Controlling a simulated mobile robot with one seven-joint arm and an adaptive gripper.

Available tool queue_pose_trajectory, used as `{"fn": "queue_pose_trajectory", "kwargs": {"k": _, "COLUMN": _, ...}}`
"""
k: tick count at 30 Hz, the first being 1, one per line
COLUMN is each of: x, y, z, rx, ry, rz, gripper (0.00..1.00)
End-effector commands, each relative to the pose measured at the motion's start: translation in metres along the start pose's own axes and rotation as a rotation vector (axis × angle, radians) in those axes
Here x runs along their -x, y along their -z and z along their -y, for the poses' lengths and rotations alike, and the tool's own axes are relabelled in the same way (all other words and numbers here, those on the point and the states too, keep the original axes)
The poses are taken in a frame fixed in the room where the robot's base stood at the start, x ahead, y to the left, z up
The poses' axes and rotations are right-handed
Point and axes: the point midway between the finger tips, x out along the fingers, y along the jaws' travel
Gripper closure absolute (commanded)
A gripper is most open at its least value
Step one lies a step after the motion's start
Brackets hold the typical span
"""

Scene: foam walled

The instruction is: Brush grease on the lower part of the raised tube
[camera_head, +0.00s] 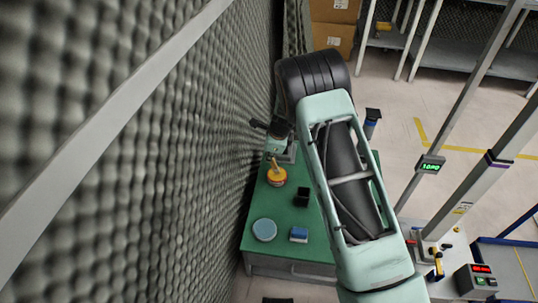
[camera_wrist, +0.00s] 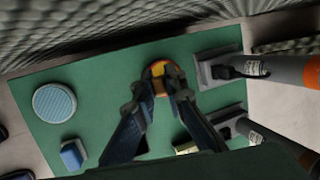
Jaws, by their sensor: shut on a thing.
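My gripper (camera_wrist: 160,92) is in the wrist view, its dark fingers closed in on a small orange-brown piece that looks like the brush handle (camera_wrist: 160,86). The brush tip is hidden. Two grey tube-like posts with orange bands, one upper (camera_wrist: 285,69) and one lower (camera_wrist: 266,139), stand on grey bases at the right of the wrist view. I cannot tell which is the raised tube.
The green table (camera_head: 283,212) stands beside a grey foam wall (camera_head: 130,150). It bears a round blue disc (camera_head: 264,230), a blue block (camera_head: 299,235) and a small black item (camera_head: 302,197). My forearm hides the table's right part.

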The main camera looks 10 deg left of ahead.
Motion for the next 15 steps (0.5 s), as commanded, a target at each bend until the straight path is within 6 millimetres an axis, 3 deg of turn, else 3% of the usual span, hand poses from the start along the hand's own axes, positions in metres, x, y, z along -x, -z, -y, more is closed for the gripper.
{"fn": "queue_pose_trajectory", "kwargs": {"k": 15, "x": 0.034, "y": -0.007, "z": 0.011, "rx": 0.0, "ry": 0.0, "rz": 0.0, "gripper": 1.0}}
